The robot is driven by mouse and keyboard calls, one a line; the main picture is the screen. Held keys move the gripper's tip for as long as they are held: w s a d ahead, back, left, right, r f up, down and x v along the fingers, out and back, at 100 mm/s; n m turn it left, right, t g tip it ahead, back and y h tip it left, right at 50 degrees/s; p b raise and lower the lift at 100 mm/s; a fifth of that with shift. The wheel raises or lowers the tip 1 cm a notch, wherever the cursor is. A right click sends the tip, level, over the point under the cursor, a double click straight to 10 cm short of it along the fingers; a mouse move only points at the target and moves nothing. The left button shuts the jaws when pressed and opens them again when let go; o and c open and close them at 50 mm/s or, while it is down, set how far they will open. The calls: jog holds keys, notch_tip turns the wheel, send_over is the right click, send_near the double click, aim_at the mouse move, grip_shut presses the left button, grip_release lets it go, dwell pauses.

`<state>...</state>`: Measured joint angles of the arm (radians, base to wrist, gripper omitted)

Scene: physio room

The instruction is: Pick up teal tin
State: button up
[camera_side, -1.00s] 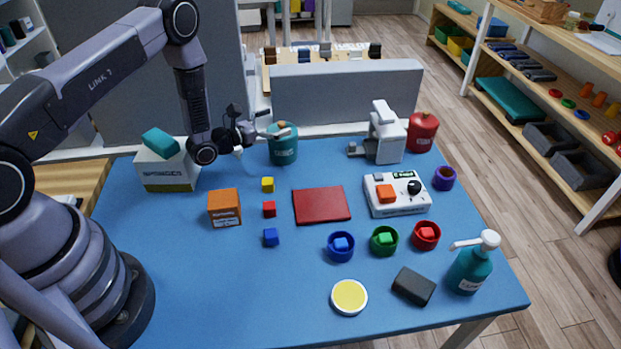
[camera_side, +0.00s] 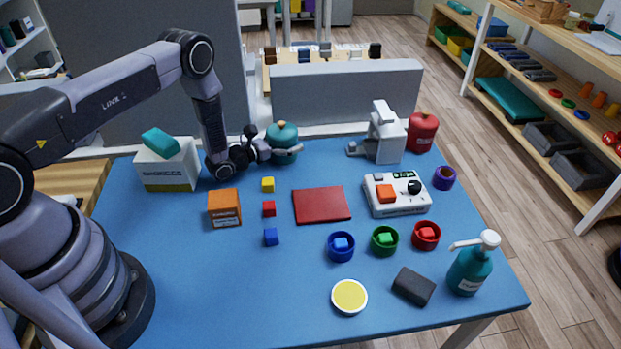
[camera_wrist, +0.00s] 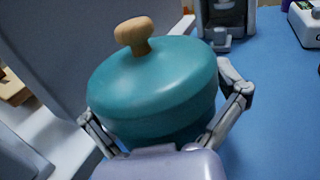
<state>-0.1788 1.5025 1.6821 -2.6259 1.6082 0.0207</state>
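The teal tin (camera_side: 282,133) stands upright at the back of the blue table, left of the middle in the side view. It has a rounded lid, and the wrist view shows a wooden knob on top of the tin (camera_wrist: 155,85). My gripper (camera_side: 275,142) is low at the tin, with one finger in front of it in the side view. In the wrist view my gripper (camera_wrist: 165,100) is open, with a finger on each side of the tin. The right finger looks close to its wall; firm contact cannot be seen. The tin's lower part is partly hidden.
A white box (camera_side: 167,170) with a teal block on top stands left of my gripper. An orange box (camera_side: 224,208) and small cubes are in front. A grey-white device (camera_side: 385,135) and a red tin (camera_side: 422,132) stand to the right. A grey panel rises behind.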

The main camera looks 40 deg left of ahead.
jog(key=c, duration=0.9)
jog(key=shift+r, duration=0.15)
